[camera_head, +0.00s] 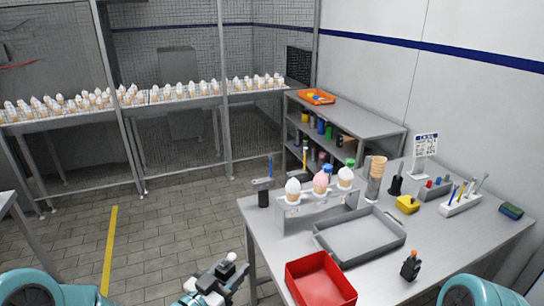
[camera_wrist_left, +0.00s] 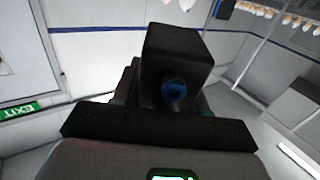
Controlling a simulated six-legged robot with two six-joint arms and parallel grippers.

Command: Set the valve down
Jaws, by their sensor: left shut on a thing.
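My left gripper (camera_head: 220,280) is at the bottom centre of the head view, left of the metal table (camera_head: 440,240) and over the floor. It is shut on a small dark thing with a pale top, which I take to be the valve (camera_head: 231,260). The valve's shape is too small to make out well. In the left wrist view a black block with a round dark-blue part fills the middle; I cannot tell how much of it is the valve. My right gripper is out of view.
On the table are a red tray (camera_head: 320,284), a grey tray (camera_head: 360,238), a cone stand (camera_head: 316,205), a small black thing with an orange top (camera_head: 411,265), a yellow item (camera_head: 408,204) and a pen holder (camera_head: 461,204). Bare tabletop shows at the right. Shelves (camera_head: 365,120) stand behind.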

